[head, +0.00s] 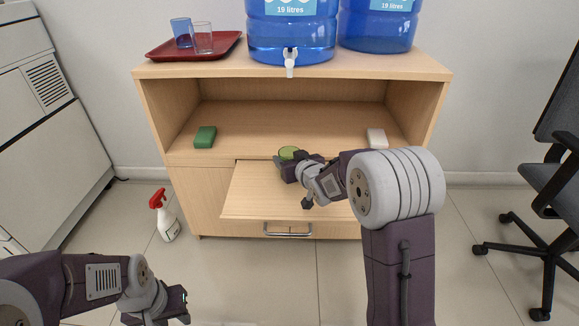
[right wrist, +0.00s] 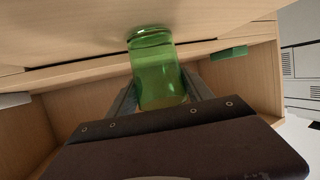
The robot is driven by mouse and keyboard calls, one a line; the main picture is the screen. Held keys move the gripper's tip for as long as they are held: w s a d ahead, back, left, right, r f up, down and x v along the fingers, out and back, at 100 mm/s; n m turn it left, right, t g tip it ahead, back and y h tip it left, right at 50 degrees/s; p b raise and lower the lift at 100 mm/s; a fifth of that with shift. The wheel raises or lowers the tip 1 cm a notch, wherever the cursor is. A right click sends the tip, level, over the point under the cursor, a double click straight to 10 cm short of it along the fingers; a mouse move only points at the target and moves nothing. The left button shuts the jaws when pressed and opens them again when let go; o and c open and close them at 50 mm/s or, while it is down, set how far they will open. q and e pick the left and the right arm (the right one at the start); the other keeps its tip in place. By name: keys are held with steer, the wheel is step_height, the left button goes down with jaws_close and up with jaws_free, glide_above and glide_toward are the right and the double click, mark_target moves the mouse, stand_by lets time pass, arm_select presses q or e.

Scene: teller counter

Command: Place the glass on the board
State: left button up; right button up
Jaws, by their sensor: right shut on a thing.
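A green glass (head: 289,152) is held in my right gripper (head: 284,162), over the inner part of the pull-out board (head: 255,195). In the right wrist view the see-through green glass (right wrist: 158,75) sits between the two fingers (right wrist: 160,95), which are shut on it. Its far end is close to the pale board surface (right wrist: 70,45); I cannot tell whether it touches. My left gripper (head: 182,304) is low at the left, away from the cabinet, and I see nothing in it. Its finger gap is unclear.
A green block (head: 205,137) and a white block (head: 377,139) lie on the cabinet shelf (head: 280,115). On top stand two blue water bottles and a red tray (head: 170,53) with two glasses. A spray bottle (head: 167,217) stands on the floor left; an office chair (head: 555,190) stands right.

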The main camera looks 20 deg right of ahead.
steer(key=shift+f, duration=0.35)
steer(key=o, duration=1.5)
arm_select(q)
steer(key=shift+f, duration=0.2)
arm_select(e)
steer(key=shift+r, duration=0.15)
steer(key=shift+s+r+p, duration=0.2)
steer(key=shift+r+p, duration=0.05)
steer(key=shift+p, duration=0.25)
arm_select(q)
step_height(320, 180, up, 5)
steer(key=p, duration=0.4)
arm_select(e)
steer(key=v, duration=1.1)
steer(key=shift+s+d, duration=0.1)
steer(key=shift+s, duration=0.2)
